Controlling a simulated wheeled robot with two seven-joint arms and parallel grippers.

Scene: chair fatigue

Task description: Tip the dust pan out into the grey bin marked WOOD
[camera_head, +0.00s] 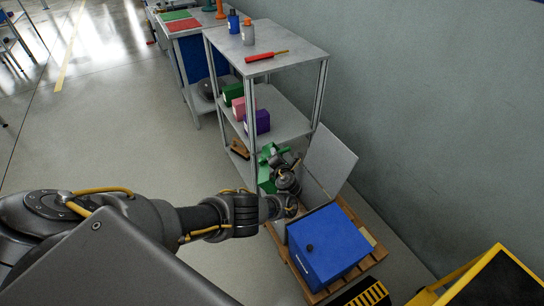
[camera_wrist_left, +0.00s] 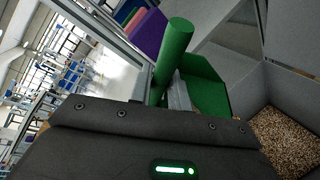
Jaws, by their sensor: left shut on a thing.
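My left gripper (camera_head: 283,168) reaches out beside the shelf and is shut on the green dust pan (camera_head: 266,178). In the left wrist view, the dust pan's round green handle (camera_wrist_left: 174,48) rises from the jaws, and its green pan (camera_wrist_left: 206,92) lies behind. What the pan holds is hidden. The grey bin stands just right of the gripper with its lid (camera_head: 332,160) raised. In the wrist view the bin's grey wall (camera_wrist_left: 242,82) is beside the pan, and brown chips or pellets (camera_wrist_left: 285,140) lie inside. No WOOD label is readable. My right gripper is out of view.
A blue box (camera_head: 328,242) stands on a wooden pallet (camera_head: 375,259) in front of the bin. A metal shelf (camera_head: 290,52) with boxes and bottles stands behind. A yellow-framed object (camera_head: 470,275) is at lower right. The floor at left is clear.

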